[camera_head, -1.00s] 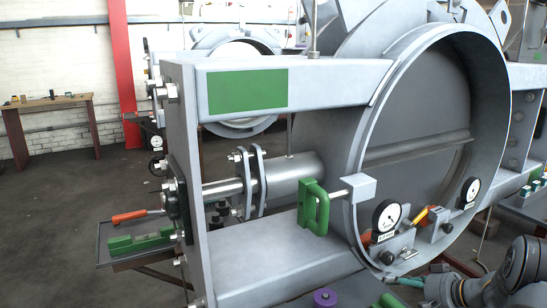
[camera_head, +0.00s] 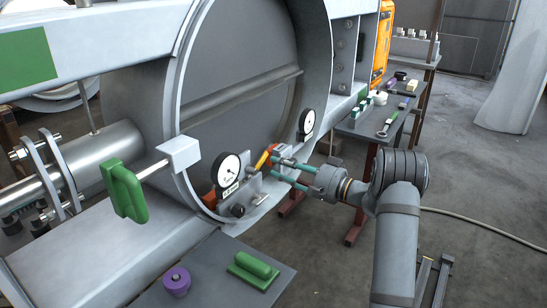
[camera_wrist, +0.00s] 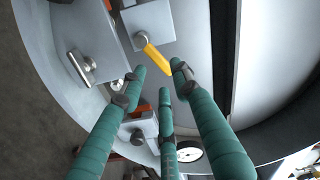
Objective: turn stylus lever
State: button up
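The task's stylus lever appears to be the small yellow lever (camera_head: 263,158) on a plate at the lower rim of the big round duct. In the wrist view the yellow lever (camera_wrist: 154,57) slants from a round pivot down toward my fingers. My gripper (camera_head: 271,168) has teal fingers and reaches in from the right, next to the lever. In the wrist view my gripper (camera_wrist: 159,78) has its fingertips spread, with the lever's free end showing between the upper two. I cannot tell whether they touch it. Nothing is held.
A white dial gauge (camera_head: 226,170) sits left of the lever, and another gauge (camera_head: 306,122) sits to its upper right. A green handle (camera_head: 126,190) sticks out at left. A purple knob (camera_head: 176,280) and green block (camera_head: 253,269) rest on a grey plate in front. A side table (camera_head: 372,126) holds tools.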

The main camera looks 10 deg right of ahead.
aim_at(264, 161)
jog(key=p+x, duration=0.1)
jog(key=x, duration=0.5)
jog(key=shift+w+a, duration=0.1)
jog(key=shift+a, duration=0.05)
jog(key=shift+f, duration=0.1)
jog(key=shift+c, duration=1.3)
grip_shut()
